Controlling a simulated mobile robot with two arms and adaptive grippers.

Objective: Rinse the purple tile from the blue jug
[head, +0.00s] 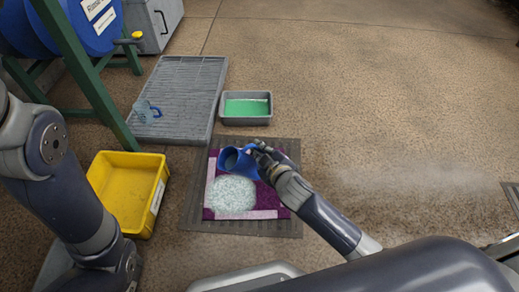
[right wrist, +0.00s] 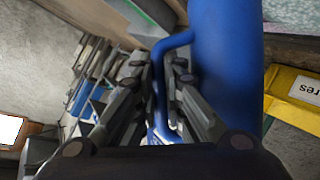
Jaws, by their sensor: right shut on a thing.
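The purple tile (head: 270,199) lies flat on a dark grey slatted mat (head: 289,228), with pale pink strips along its left and front sides. A round whitish, foamy-looking patch (head: 234,194) covers much of its middle. The blue jug (head: 238,162) is above the tile's far part, tilted with its dark mouth toward the left. My right gripper (head: 261,152) is shut on the jug's handle; in the right wrist view the handle (right wrist: 176,42) runs between the fingers beside the jug's body (right wrist: 226,60). Any stream from the jug cannot be made out. My left gripper is outside the view.
A grey tray of green liquid (head: 247,121) stands behind the mat. A grey grated platform (head: 190,82) carries a clear jug (head: 146,111). A yellow bin (head: 152,206) stands left of the mat. A blue barrel (head: 95,30) rests on a green frame (head: 85,82).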

